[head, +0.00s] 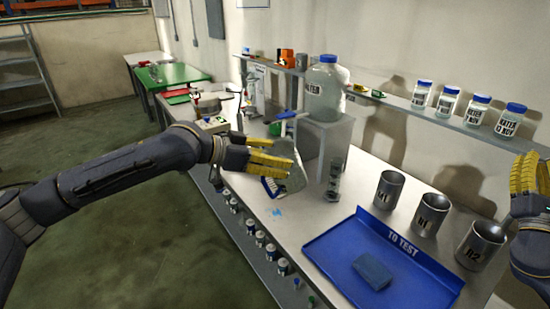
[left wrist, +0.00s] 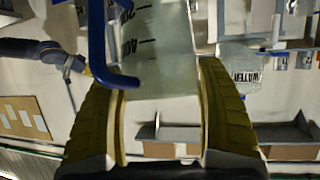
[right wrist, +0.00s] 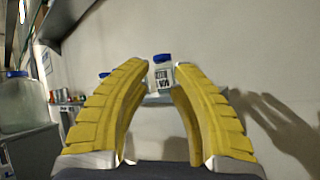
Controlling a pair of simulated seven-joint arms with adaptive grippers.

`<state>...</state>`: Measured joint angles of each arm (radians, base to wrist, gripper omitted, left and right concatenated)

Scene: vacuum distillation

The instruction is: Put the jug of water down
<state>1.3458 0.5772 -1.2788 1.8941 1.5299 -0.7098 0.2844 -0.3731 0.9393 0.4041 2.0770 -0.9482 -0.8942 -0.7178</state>
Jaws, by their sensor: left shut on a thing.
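A translucent jug (head: 292,172) with dark graduation marks and a blue handle is over the white bench, just left of the grey block. My left gripper (head: 270,161) is shut on this jug. In the left wrist view, the jug (left wrist: 160,60) sits between the two yellow fingers, with its blue handle (left wrist: 98,45) to the left. I cannot tell whether its base touches the bench. My right gripper (head: 527,172) is at the right edge, beside the metal cups. In the right wrist view, its fingers (right wrist: 158,82) are apart with nothing between them.
A large bottle labelled WATER (head: 325,88) stands on a grey block (head: 322,138). A blue TO TEST tray (head: 340,240) holds a blue block. Metal cups (head: 430,215) stand behind it. Bare bench (head: 265,222) lies left of the tray.

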